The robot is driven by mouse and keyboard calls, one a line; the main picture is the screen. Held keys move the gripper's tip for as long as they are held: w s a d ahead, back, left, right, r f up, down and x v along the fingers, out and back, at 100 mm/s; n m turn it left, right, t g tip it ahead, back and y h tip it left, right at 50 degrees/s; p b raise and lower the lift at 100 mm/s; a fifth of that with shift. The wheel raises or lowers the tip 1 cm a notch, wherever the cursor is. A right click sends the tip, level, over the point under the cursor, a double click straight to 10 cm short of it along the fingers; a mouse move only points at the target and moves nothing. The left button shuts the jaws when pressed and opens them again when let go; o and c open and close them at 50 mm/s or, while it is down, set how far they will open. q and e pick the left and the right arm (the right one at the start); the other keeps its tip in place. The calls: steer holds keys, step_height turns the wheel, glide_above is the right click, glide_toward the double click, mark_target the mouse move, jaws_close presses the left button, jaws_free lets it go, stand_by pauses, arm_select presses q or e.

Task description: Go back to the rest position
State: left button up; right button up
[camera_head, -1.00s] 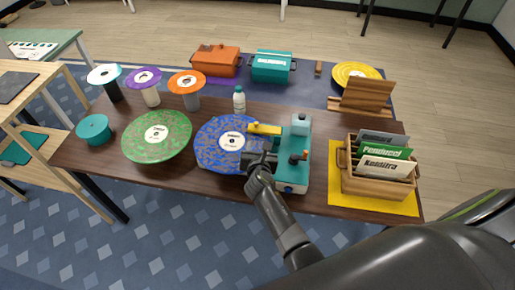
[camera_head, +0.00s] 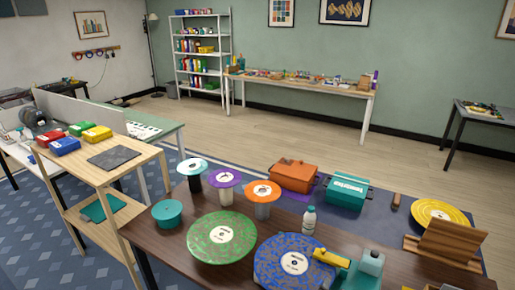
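Neither my left nor my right gripper can be made out in the head view now. The blue patterned record (camera_head: 282,265) lies at the table's front, cut off by the bottom edge of the picture. Beside it are a yellow bar (camera_head: 331,258) and a teal device (camera_head: 362,279), of which only the upper part shows. The green patterned record (camera_head: 222,238) lies flat to the left. A small white bottle (camera_head: 309,220) stands upright behind the blue record.
The dark brown table (camera_head: 172,250) also bears several spools, an orange pot (camera_head: 293,176), a teal pot (camera_head: 346,191), a yellow disc (camera_head: 440,214) and a wooden rack (camera_head: 447,243). A light wooden shelf (camera_head: 135,165) stands left. Open floor (camera_head: 290,135) lies behind the table.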

steer(key=s+d+m+g, duration=0.2)
steer(key=s+d+m, duration=0.3)
steer(key=s+m, duration=0.3)
steer(key=s+d+m+g, duration=0.3)
steer(key=s+d+m, duration=0.1)
steer(key=s+m, duration=0.35)
steer(key=s+a+r+m+g+y, duration=0.1)
steer(key=s+r+m+g+y, duration=0.15)
steer(key=s+m, duration=0.45)
steer(key=s+a+r+m+g+y, duration=0.1)
steer(key=s+r+m, duration=0.25)
steer(key=s, duration=0.55)
step_height(320, 180, down, 32)
steer(key=d+m+g+b, duration=0.1)
steer(key=b, duration=0.5)
steer(key=s+f+b, duration=0.2)
steer(key=s+f, duration=0.6)
steer(key=f, duration=0.2)
steer(key=s+a+f+g+b, duration=0.1)
steer(key=s+f+b, duration=0.2)
steer(key=s+f, duration=0.4)
step_height(320, 180, down, 4)
steer(key=shift+s+a+r+y+b, duration=0.1)
steer(key=shift+s+a+y+b, duration=0.1)
steer(key=shift+s+y+b, duration=0.2)
